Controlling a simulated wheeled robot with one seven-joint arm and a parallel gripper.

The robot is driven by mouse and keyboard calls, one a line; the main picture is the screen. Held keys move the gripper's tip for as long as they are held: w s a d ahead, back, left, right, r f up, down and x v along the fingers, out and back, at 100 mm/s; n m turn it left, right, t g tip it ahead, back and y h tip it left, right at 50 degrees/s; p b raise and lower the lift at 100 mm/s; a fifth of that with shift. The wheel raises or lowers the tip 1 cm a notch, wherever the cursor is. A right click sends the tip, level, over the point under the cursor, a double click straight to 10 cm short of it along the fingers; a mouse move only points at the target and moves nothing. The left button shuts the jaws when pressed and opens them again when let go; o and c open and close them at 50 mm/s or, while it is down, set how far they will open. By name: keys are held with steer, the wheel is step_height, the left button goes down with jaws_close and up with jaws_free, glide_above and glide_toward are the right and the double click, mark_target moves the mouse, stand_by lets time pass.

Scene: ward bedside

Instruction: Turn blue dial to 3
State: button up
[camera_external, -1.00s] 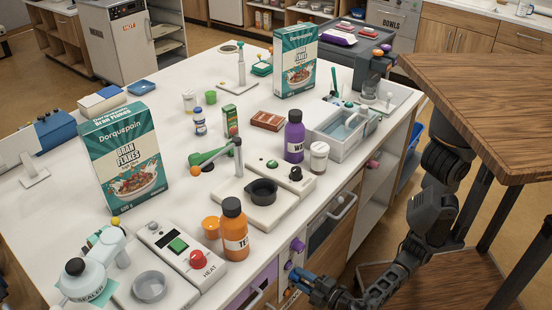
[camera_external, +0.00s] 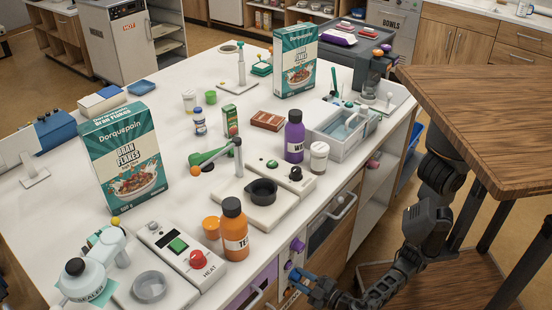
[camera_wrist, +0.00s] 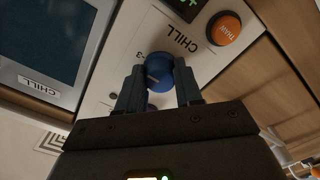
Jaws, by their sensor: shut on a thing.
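The blue dial (camera_wrist: 158,74) sits on a pale panel labelled CHILL, between the two fingers of my gripper (camera_wrist: 160,82) in the wrist view. The fingers are shut on its sides. A pale pointer mark shows on the dial's face, towards its lower left. A small "3" is printed on the panel just left of the dial, and the picture appears turned over. I cannot tell for sure whether the pointer meets the 3. In the external view my gripper (camera_external: 304,279) is at the counter's front, and it largely hides the dial.
An orange THAW button (camera_wrist: 224,28) and a green display (camera_wrist: 186,7) are close to the dial. A dark window (camera_wrist: 42,38) is at left. Purple knobs (camera_external: 297,245) are on the front near my gripper. The wooden table (camera_external: 490,110) stands close to my arm.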

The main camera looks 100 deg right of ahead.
steer(key=shift+f, duration=0.1)
steer(key=o, duration=1)
steer(key=shift+p+v, duration=0.8)
steer(key=shift+v, duration=3.1)
